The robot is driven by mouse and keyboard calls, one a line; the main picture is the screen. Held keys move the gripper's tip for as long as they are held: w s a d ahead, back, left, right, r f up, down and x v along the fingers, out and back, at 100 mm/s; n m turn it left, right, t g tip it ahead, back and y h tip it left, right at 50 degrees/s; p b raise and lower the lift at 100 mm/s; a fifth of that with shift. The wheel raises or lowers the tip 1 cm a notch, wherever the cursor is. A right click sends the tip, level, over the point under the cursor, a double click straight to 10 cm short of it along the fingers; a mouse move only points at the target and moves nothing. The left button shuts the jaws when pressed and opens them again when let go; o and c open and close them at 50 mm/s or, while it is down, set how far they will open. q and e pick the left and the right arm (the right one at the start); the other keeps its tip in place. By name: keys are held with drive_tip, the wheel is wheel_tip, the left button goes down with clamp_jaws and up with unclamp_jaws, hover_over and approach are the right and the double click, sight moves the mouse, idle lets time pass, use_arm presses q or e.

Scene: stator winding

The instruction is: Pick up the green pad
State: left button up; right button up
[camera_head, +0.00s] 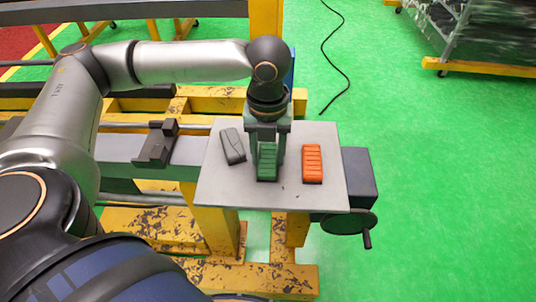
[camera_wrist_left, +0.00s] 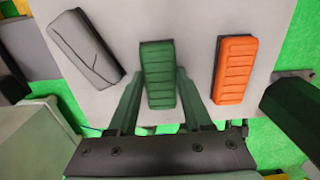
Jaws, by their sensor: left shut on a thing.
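The green pad (camera_head: 267,163) is on the grey plate (camera_head: 313,196), between the grey pad and the orange pad. My left gripper (camera_head: 267,150) points down over it, shut on it with one finger on each side. In the left wrist view the green pad (camera_wrist_left: 158,73) sits between the two fingers (camera_wrist_left: 160,85). I cannot tell whether the pad is clear of the plate. My right gripper is not in view.
A grey pad (camera_head: 233,146) lies tilted to the left and an orange pad (camera_head: 312,164) lies to the right on the plate. A dark bracket (camera_head: 156,145) stands left of the plate. A handwheel (camera_head: 348,222) is at its right front. Green floor is open on the right.

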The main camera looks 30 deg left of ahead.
use_arm(q)
clamp_jaws()
drive_tip(key=shift+r, duration=0.1)
